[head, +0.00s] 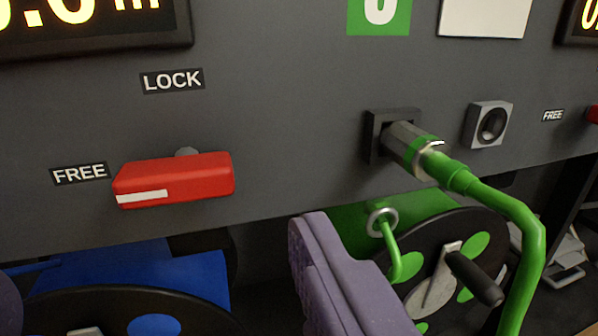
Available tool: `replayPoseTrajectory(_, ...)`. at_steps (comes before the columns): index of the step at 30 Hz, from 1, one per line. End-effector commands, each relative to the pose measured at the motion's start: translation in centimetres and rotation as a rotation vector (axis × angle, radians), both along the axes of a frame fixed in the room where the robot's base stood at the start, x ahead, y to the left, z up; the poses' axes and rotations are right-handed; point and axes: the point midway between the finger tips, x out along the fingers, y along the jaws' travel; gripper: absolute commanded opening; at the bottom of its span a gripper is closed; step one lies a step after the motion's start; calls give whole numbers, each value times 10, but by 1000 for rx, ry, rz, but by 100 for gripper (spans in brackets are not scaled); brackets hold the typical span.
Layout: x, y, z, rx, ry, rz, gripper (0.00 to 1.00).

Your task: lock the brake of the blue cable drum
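The red brake lever (175,180) sits on the grey panel above the blue cable drum (130,270). It lies nearly level, its white-striped end pointing left at the FREE label (80,174). The LOCK label (173,81) is above the lever. My gripper (160,262) is open and empty, with one purple finger right of the lever, low in the picture, and only a sliver of the other at the lower left edge. The lever lies above the gap between the fingers, and neither finger visibly touches it. The blue drum's lower part is cut off.
A green cable (525,230) with a metal plug (410,145) sits in a socket right of the lever. The green drum (445,265) with a black crank handle (474,278) is behind and right of my right finger.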

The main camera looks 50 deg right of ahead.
Motion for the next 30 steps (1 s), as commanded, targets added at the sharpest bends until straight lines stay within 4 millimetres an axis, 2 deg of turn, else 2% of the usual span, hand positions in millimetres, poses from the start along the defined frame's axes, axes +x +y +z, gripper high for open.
replayPoseTrajectory(12, 54, -37, -1, -1, -2, 0, 89)
replayPoseTrajectory(23, 61, -41, -1, 0, -1, 2, 89)
replayPoseTrajectory(30, 61, -41, -1, 0, -1, 2, 34)
